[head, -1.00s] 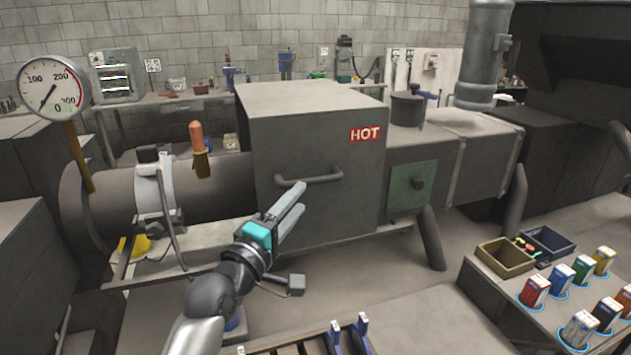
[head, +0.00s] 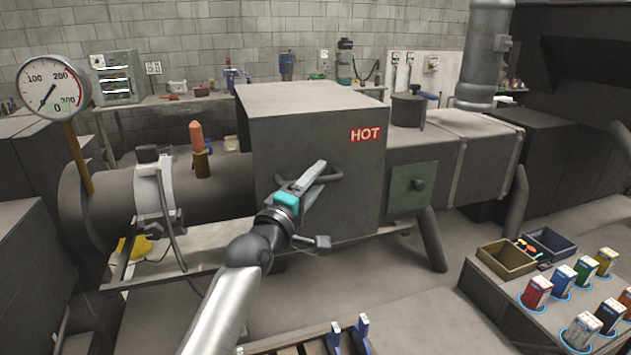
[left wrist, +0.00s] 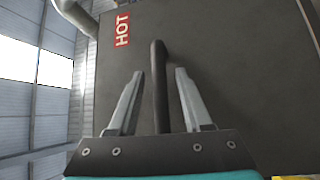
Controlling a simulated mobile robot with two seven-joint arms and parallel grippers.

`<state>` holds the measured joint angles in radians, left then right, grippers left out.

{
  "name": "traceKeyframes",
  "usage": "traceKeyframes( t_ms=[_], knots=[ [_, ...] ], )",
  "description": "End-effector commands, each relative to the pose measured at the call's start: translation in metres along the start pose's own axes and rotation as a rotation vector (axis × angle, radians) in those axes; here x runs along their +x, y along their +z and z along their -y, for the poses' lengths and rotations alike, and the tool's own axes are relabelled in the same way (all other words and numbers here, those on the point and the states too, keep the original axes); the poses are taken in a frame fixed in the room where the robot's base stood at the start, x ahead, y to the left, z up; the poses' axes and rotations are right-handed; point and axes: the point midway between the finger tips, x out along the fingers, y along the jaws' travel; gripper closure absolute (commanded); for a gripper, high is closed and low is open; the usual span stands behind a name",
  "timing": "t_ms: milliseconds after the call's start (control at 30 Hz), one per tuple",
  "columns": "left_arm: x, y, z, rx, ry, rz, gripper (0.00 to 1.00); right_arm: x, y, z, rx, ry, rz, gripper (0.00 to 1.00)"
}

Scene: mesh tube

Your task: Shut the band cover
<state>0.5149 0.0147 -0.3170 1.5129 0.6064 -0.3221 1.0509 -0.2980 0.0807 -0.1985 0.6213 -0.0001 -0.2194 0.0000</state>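The band cover (head: 285,112), which I take to be the big dark grey box with a red HOT label, sits around the grey horizontal tube (head: 110,200) in the head view. Its bar handle (head: 337,178) is on the front face and partly hidden by my gripper. My left gripper (head: 318,173) is at the handle. In the left wrist view the open fingers (left wrist: 160,76) stand one on each side of the handle (left wrist: 159,95), with a gap on both sides. From these views I cannot tell how far the cover stands open. My right gripper is not in view.
A round gauge (head: 53,87) and an orange-handled part (head: 196,137) stand by the tube at left. A green panel (head: 413,190) is right of the cover. A bench with bins (head: 506,258) and several small boxes is at right. A tool tray lies at the bottom.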

Motion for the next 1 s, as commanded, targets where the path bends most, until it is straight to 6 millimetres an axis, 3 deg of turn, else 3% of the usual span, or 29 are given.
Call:
traceKeyframes(
  t_ms=[67,433,1000],
  knots=[
    [-0.0002,0.0001,0.0,0.0,0.0,0.0,0.58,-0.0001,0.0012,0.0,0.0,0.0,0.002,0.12],
    [-0.0004,-0.0001,0.0002,0.0,0.0,0.0,1.0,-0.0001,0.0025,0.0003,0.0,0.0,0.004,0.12],
    [-0.0004,-0.0002,0.0003,0.0,-0.001,0.0,1.0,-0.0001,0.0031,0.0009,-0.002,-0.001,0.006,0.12]
  ],
)
